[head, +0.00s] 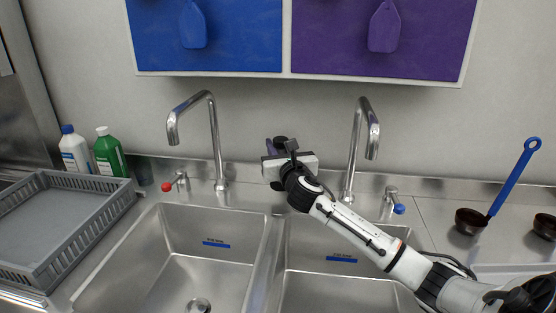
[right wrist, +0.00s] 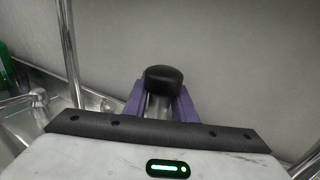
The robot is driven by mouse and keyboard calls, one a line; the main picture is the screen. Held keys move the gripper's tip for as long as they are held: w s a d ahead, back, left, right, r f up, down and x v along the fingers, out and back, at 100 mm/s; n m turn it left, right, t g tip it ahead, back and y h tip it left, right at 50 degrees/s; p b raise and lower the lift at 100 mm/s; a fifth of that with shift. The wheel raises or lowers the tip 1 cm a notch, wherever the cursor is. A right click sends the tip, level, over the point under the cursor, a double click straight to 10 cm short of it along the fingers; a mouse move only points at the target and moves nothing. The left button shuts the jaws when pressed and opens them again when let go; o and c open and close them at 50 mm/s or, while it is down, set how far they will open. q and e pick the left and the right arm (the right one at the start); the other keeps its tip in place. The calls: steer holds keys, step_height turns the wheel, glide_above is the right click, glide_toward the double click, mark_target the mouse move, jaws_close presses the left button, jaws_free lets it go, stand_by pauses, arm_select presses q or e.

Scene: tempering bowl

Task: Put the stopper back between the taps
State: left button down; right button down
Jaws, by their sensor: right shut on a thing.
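The stopper (right wrist: 163,79) shows in the right wrist view as a black round cap on a paler body, between the two purple fingers of my right gripper (right wrist: 161,104). In the head view my right gripper (head: 275,146) is between the two taps near the back wall, shut on the stopper (head: 281,141), which is mostly hidden behind the wrist. The left tap (head: 213,140) and the right tap (head: 356,150) are tall chrome spouts behind the sinks. Whether the stopper touches the ledge cannot be told. My left gripper is not in view.
Two steel sinks (head: 205,236) lie in front, with my right arm across the right one. A grey rack (head: 84,247) and two bottles (head: 109,153) stand at left. A blue-handled ladle (head: 515,176) and a small dark bowl (head: 545,225) are at right. Blue and purple panels hang above.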

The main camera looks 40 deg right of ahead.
step_height(320, 180, down, 4)
steer(key=shift+w+d+f+b, duration=0.1)
steer(key=shift+d+b, duration=0.05)
steer(key=shift+b, duration=0.2)
steer(key=shift+f, duration=0.15)
steer(key=c, duration=1.5)
jaws_free()
steer(key=shift+o, duration=0.2)
